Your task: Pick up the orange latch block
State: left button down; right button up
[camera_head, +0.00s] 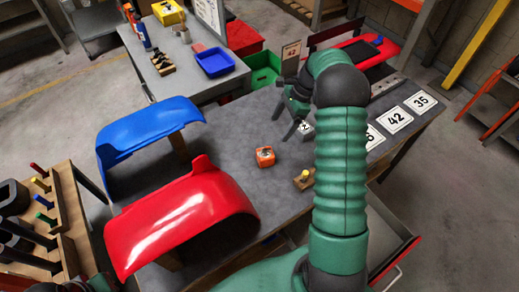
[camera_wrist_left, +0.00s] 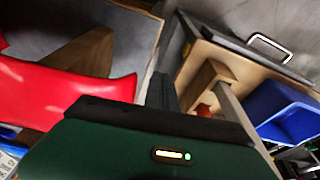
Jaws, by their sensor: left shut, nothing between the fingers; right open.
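The orange latch block (camera_head: 265,156) sits on the grey tabletop (camera_head: 235,135), with a dark detail on its top. My right gripper (camera_head: 287,122) is open and empty above the table, up and to the right of the block and apart from it. My right forearm covers part of the table to its right. In the left wrist view, the dark fingers of my left gripper (camera_wrist_left: 162,92) are shut with nothing between them. The orange block does not show clearly there.
A red curved panel (camera_head: 185,215) and a blue one (camera_head: 150,130) stand on the left. White number cards (camera_head: 394,118) lie at right. Bare tabletop surrounds the orange block.

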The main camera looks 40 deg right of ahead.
send_over(266, 152)
jog(key=d, duration=0.3)
jog(key=f, duration=0.5)
jog(key=shift+s+a, duration=0.25)
jog(key=shift+s, duration=0.05)
jog(key=x, duration=0.4)
jog(key=shift+w+d+f+p, duration=0.25)
jog(key=shift+w+f+p, duration=0.1)
jog(key=shift+w, duration=0.05)
jog(key=x, duration=0.2)
jog(key=p+x, duration=0.1)
jog(key=shift+s+a+f, duration=0.3)
jog(key=shift+a+f, duration=0.2)
jog(key=shift+f, duration=0.15)
jog(key=shift+w+a+f, duration=0.1)
jog(key=shift+w+a, duration=0.05)
jog(key=shift+a, duration=0.1)
jog(key=shift+c, duration=1.4)
jog(key=shift+d, duration=0.2)
jog(key=c, duration=1)
pick_arm(q)
jog(key=shift+s+a+r, duration=0.25)
jog(key=shift+r, duration=0.2)
jog(key=shift+s+a+r, duration=0.25)
jog(key=shift+r, duration=0.2)
pick_arm(e)
jog(key=shift+a, duration=0.1)
jog(key=c, duration=0.4)
